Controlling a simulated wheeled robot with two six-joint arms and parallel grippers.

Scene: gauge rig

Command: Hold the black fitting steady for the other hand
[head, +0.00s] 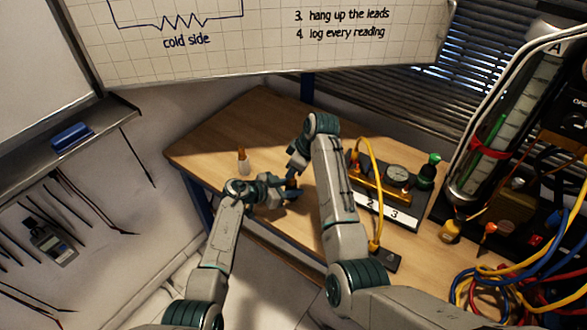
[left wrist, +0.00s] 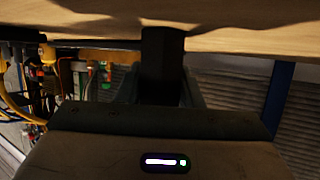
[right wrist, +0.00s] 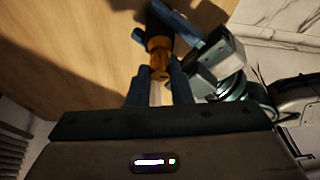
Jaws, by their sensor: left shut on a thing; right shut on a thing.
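The black fitting (left wrist: 162,50) is between the fingers of my left gripper (head: 284,190), which is shut on it. In the right wrist view the dark fitting (right wrist: 156,22) shows partly, between the left gripper's blue fingers. My right gripper (head: 295,175) is directly above the left one. It is shut on a piece with a brass end (right wrist: 158,50) and a pale body (right wrist: 156,93). The brass end meets or overlaps the black fitting; I cannot tell whether they are joined. In the head view the grippers mostly hide both parts.
A similar brass-topped pale piece (head: 242,162) stands on the wooden table (head: 215,135), left of my grippers. Coloured cables (head: 500,290) crowd the right. The table's far left is clear.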

